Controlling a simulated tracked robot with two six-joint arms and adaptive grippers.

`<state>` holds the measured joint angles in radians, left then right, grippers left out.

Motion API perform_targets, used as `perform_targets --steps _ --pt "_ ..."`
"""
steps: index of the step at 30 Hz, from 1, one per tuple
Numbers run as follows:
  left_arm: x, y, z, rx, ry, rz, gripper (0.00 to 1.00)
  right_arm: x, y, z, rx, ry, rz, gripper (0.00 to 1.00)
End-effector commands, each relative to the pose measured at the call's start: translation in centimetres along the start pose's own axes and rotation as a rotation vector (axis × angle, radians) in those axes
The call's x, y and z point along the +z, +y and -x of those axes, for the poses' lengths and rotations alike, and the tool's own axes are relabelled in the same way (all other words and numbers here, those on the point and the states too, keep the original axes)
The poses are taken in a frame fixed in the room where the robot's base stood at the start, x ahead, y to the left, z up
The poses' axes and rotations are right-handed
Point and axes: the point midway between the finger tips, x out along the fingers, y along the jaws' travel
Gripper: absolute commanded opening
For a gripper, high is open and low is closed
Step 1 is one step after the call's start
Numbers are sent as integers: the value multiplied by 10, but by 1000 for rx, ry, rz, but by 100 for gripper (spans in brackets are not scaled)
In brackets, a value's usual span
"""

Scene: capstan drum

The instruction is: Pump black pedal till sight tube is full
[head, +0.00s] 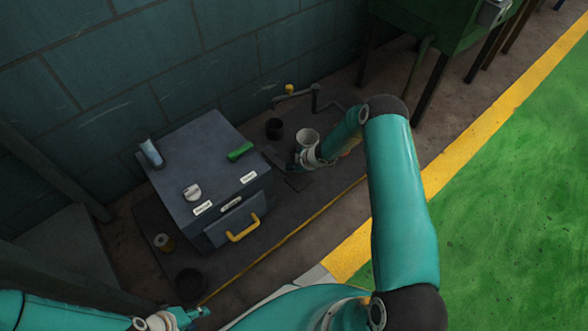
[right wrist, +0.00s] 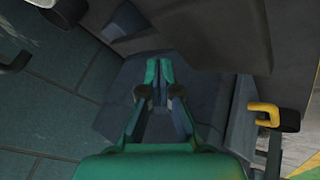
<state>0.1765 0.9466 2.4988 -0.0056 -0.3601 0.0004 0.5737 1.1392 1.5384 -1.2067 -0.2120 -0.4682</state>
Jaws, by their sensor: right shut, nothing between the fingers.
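A grey box (head: 205,165) stands by the wall. A pale tube (head: 151,153), which looks like the sight tube, stands at its back left; I cannot read its level. A dark flat piece (head: 297,182) lies low beside the box's right side, near my right gripper (head: 293,168); I cannot tell if it is the black pedal. In the right wrist view my right gripper (right wrist: 158,72) is shut and empty, over a dark surface; contact cannot be told. My left gripper (head: 196,314) is at the bottom edge, away from the box; its fingers are too small to read.
A black cup (head: 274,129) and a pipe with a yellow knob (head: 289,88) stand behind my right gripper. Green floor (head: 500,200) at right is clear.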

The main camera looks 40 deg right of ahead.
Motion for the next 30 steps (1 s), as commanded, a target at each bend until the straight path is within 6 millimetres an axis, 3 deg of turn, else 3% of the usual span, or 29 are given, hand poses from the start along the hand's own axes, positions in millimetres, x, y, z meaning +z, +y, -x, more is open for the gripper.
perform_targets --steps 30 --pt "0 -3 -8 0 0 0 40 3 -3 -4 2 1 2 0"
